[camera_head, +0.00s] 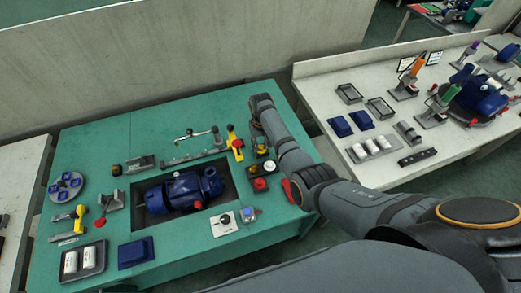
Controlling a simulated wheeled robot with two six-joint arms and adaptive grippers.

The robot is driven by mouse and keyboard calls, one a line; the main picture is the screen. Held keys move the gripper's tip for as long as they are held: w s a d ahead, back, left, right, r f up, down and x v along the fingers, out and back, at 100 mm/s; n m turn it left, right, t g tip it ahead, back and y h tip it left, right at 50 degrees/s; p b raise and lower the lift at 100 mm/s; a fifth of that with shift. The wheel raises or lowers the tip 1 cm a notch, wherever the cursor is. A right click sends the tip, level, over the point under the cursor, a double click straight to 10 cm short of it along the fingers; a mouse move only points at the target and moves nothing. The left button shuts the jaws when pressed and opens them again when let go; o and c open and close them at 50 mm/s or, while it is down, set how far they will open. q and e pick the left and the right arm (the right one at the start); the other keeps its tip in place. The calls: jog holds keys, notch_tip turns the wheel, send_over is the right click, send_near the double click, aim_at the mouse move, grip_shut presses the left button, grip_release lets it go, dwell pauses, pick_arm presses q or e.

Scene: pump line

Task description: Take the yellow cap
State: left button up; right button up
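My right arm reaches in from the lower right over the right part of the green table (190,112). Its wrist bends down at the table's right edge, and my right gripper (259,146) is low there, small and partly hidden by the arm. I cannot tell whether its fingers are open or shut. Small yellow parts show close by, but which one is the yellow cap is too small to tell. A yellow and red piece (233,141) stands just left of the gripper. A round pale piece (270,167) and a red knob (260,184) lie just below it. My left gripper is not in view.
A blue pump (183,192) sits in the table's dark recess. A white bench (330,105) with more parts is at right.

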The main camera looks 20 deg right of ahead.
aim_at(261, 147)
jog(key=shift+r+p, duration=0.1)
jog(key=shift+p, duration=0.2)
jog(key=shift+c, duration=0.3)
grip_shut()
jog(key=shift+r+p, duration=0.65)
jog(key=shift+p, duration=0.25)
dwell(0.4)
notch_tip(261, 147, up, 4)
jog(key=p, duration=0.4)
jog(key=shift+r+p, duration=0.2)
jog(key=shift+p, duration=0.2)
jog(key=shift+f, duration=0.1)
